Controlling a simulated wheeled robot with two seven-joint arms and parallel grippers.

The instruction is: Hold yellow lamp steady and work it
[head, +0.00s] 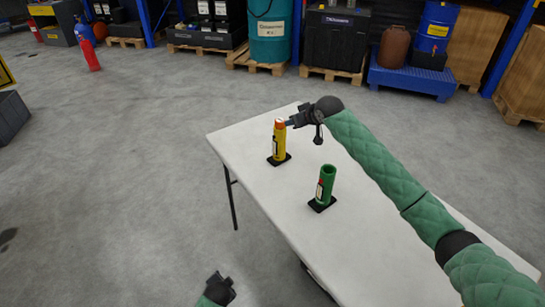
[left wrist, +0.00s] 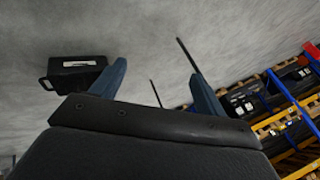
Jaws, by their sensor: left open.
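The yellow lamp (head: 279,145) stands upright on a small black base on the white table (head: 245,135), with an orange top. A green lamp-like cylinder (head: 326,184) with an open top stands upright on its own black base, nearer and to the right. My right gripper (head: 288,122) is at the yellow lamp's top, reaching in from the right; the view is too small to tell whether its fingers are closed on it. My left gripper (head: 219,280) is low, off the table's near left side. Its two blue fingers (left wrist: 158,85) are spread and empty in the left wrist view.
The table's left half around the lamps is otherwise bare. A red extinguisher (head: 89,55) stands on the floor at the far left. Pallets with a teal drum (head: 270,35) and a black crate (head: 335,40) line the back. The floor left of the table is clear.

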